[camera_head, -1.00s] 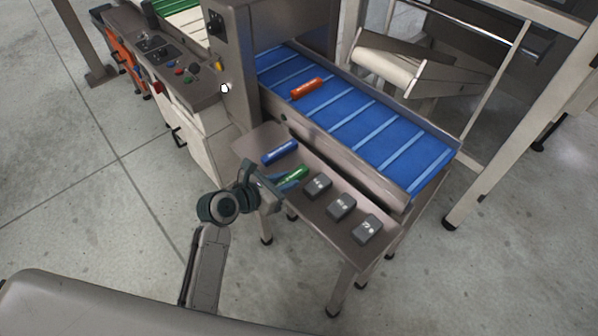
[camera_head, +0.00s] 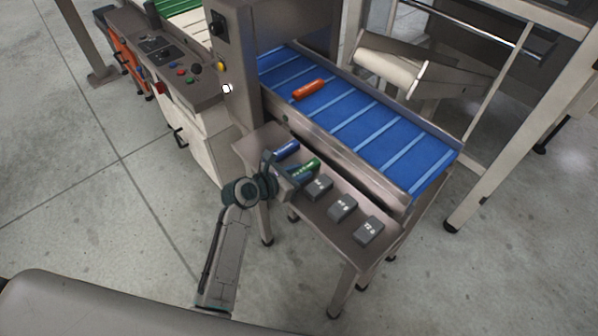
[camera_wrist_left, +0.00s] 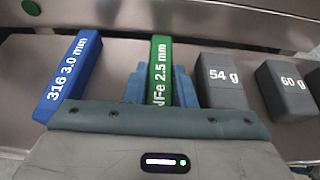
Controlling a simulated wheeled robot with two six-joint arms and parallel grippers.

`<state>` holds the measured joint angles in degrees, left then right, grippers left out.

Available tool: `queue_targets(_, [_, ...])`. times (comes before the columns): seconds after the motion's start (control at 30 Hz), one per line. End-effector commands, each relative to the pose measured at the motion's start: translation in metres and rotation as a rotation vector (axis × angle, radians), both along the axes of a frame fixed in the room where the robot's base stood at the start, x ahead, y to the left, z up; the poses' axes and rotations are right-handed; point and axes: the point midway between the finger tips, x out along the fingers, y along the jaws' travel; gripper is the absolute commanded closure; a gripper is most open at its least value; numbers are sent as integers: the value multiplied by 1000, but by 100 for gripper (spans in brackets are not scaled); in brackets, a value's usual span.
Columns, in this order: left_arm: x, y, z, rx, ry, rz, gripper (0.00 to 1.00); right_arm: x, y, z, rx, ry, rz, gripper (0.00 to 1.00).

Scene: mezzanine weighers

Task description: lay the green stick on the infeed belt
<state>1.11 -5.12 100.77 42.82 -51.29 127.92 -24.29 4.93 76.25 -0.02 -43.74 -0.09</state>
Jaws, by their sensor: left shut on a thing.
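The green stick (camera_head: 309,166) is at the side table beside the belt, and it also shows in the left wrist view (camera_wrist_left: 160,72), labelled "NFe 2.5 mm". My left gripper (camera_head: 298,172) is shut on the green stick, with blue fingers on both sides of it. I cannot tell whether the stick is clear of the table. The blue infeed belt (camera_head: 362,130) with light cross bars runs behind the table. My right gripper is not in view.
A blue stick (camera_head: 287,149) lies left of the green one. Several dark weights (camera_head: 343,207) stand to its right on the table (camera_head: 372,252). An orange stick (camera_head: 308,89) lies on the belt's far part. A metal rail (camera_head: 345,165) edges the belt.

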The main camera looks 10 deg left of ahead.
Motion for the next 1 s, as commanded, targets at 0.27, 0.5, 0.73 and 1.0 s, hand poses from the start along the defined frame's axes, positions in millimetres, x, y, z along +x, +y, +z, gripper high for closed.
queue_targets(0.27, [0, 0, -2, 1, 1, 0, 55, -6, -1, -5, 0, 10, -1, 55])
queue_targets(0.5, [0, 0, 0, 0, 0, 0, 55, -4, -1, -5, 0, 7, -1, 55])
queue_targets(0.73, [-25, 19, 13, 4, 1, -1, 55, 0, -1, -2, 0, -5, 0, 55])
queue_targets(1.0, [-67, 52, 35, 5, 0, -2, 55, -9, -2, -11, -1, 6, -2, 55])
